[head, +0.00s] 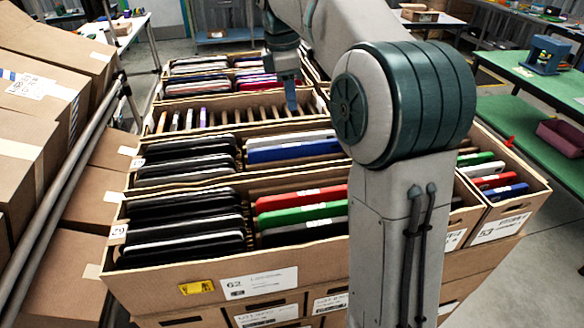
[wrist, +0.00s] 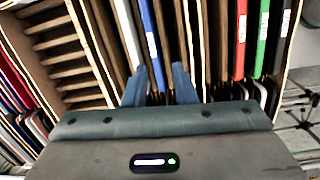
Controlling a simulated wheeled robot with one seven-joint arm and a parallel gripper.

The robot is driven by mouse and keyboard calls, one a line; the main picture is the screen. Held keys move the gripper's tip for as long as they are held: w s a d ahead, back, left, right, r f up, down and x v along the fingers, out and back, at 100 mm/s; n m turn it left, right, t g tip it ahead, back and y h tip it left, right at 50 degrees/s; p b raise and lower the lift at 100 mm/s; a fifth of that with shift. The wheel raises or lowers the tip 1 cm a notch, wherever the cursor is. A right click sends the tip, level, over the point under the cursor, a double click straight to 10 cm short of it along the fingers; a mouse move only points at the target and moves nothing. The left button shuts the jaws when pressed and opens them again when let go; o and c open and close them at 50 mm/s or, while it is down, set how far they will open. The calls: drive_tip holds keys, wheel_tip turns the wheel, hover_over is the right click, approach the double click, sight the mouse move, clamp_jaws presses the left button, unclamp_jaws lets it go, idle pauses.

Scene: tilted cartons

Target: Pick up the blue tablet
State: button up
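The blue tablet (head: 294,150) stands on edge in the right compartment of a front carton, directly in front of a white tablet (head: 290,137). The wrist view shows the blue tablet (wrist: 151,35) as a thin strip running down toward the gap between my fingers, with the white tablet (wrist: 128,35) to its left. My gripper (head: 291,102) points down over the slotted carton behind the blue tablet. In the wrist view my gripper (wrist: 160,84) has its fingers apart with nothing clearly held between them. I cannot tell how far above the tablet the fingertips are.
Black tablets (head: 185,222) fill the left compartments. Red (head: 302,197) and green (head: 302,215) tablets stand in the nearest carton. Another blue tablet (head: 507,191) is in the right-hand carton. Cardboard dividers (head: 215,116) line the slotted carton. A metal rail (head: 65,180) runs along the left.

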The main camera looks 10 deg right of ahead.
drive_tip(key=w+n, duration=0.1)
drive_tip(key=w, duration=0.1)
hover_over(296, 144)
drive_tip(key=f, duration=0.9)
drive_tip(key=shift+s+a, duration=0.15)
drive_tip(key=shift+a, duration=0.25)
drive_tip(key=shift+d+f+p, duration=0.15)
drive_tip(key=shift+f+p, duration=0.05)
drive_tip(key=shift+f, duration=1.15)
drive_tip(key=shift+d+f+p, duration=0.15)
drive_tip(key=shift+f+p, duration=0.05)
drive_tip(key=shift+f, duration=1.15)
clamp_jaws()
